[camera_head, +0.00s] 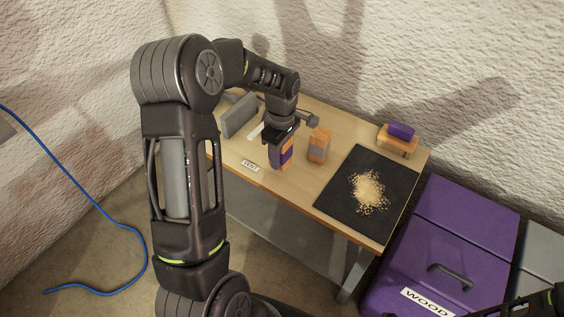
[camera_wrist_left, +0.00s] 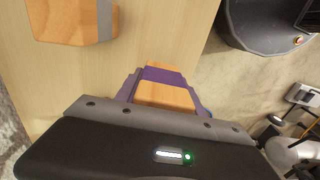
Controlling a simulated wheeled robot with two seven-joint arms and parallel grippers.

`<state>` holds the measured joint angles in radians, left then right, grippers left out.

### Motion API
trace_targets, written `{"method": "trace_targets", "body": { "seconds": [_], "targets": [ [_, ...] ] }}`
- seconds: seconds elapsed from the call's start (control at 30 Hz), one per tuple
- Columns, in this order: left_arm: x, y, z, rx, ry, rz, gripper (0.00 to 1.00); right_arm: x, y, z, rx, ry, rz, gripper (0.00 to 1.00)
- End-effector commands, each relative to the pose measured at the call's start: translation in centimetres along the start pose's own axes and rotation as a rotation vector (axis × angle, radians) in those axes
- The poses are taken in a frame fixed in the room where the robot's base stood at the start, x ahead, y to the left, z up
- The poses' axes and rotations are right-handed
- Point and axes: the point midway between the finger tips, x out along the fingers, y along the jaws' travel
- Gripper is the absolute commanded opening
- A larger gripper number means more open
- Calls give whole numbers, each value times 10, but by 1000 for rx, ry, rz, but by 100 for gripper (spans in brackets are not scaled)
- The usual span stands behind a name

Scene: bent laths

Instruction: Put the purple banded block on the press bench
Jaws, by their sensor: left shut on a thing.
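The purple banded block (camera_head: 282,154), wood-coloured with purple, is upright in my left gripper (camera_head: 281,142) over the wooden table top. In the left wrist view the block (camera_wrist_left: 165,94) sits between the two fingers, its wood face and purple band showing. The left gripper is shut on it. I cannot tell whether its bottom touches the table. The wooden table (camera_head: 300,193) may be the press bench; no press is plain to see on it. My right gripper is not in view; only dark parts of my arm show at the lower right.
A grey-banded wooden block (camera_head: 319,146) stands just right of the held one. A grey upright piece (camera_head: 240,116) is behind left. A black mat (camera_head: 337,196) holds sawdust; a wooden stand (camera_head: 397,146) bears a purple piece. A purple WOOD bin (camera_head: 467,215) is beside the table.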

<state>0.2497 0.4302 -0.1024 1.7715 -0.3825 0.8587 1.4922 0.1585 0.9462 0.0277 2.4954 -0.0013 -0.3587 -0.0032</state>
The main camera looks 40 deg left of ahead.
Motion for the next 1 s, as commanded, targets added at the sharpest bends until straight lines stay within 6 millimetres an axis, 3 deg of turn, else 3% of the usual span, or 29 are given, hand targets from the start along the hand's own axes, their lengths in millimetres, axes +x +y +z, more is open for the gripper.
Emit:
{"method": "trace_targets", "body": {
  "seconds": [0.37, 0.77, 0.8, 1.0],
  "targets": [
    [36, 0, 0, 0, 0, -1, 0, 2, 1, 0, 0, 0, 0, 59],
    [42, 0, 0, 1, 0, 0, 0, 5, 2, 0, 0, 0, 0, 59],
    [41, 0, 0, 1, 0, 0, 48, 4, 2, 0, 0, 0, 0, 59],
    [40, 0, 0, 1, 0, 0, 64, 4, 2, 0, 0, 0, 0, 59]
  ]
}}
